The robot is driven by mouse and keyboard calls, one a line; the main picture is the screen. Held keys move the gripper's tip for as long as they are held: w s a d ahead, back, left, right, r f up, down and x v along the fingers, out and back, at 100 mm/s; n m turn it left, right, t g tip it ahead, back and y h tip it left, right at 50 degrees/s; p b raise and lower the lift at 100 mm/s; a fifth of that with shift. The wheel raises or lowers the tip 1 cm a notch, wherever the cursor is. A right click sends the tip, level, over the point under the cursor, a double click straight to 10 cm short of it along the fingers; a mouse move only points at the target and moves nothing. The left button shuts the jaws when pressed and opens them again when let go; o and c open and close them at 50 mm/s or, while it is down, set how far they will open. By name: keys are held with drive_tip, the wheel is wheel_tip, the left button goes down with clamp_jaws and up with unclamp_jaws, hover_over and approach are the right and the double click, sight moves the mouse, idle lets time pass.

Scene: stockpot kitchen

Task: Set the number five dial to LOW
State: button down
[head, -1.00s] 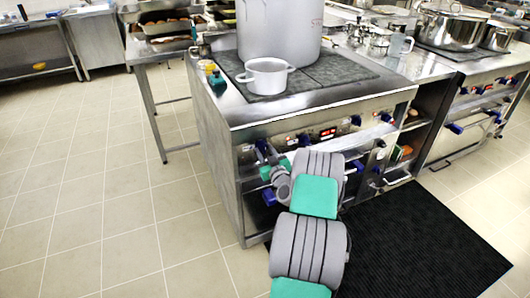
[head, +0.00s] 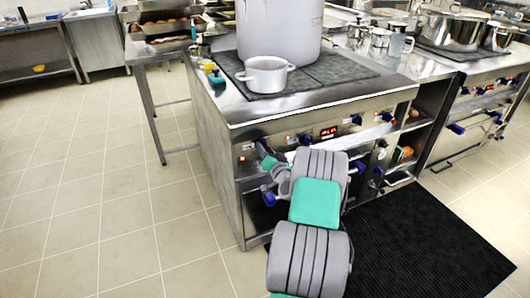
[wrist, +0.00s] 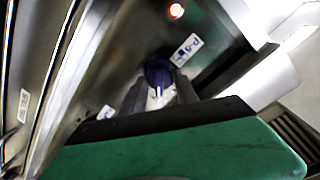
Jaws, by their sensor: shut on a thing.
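The blue dial (wrist: 158,72) sits on the steel front panel of the near stove in the wrist view. A white label (wrist: 186,50) next to it seems to carry a 5, though it is tilted and small. My gripper (wrist: 160,92) is shut on this dial, with its grey fingers at the dial's sides. The dial's pointer and setting cannot be read. In the head view, my gripper (head: 262,150) is at the left end of the stove's control panel and largely hides the dial.
A lit red lamp (wrist: 176,10) is close to the dial. A white pot (head: 266,76) and a large stockpot (head: 279,30) stand on the stove top. More blue knobs line the panel, around a red display (head: 328,132). A black mat (head: 430,240) covers the floor at right.

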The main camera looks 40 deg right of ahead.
drive_tip(key=m+y, duration=0.1)
drive_tip(key=m, duration=1)
drive_tip(key=shift+d, duration=0.15)
drive_tip(key=shift+m, duration=0.4)
drive_tip(key=c, duration=0.9)
unclamp_jaws()
drive_tip(key=shift+s, duration=0.1)
drive_tip(key=v, duration=0.7)
drive_tip(key=shift+s, duration=0.35)
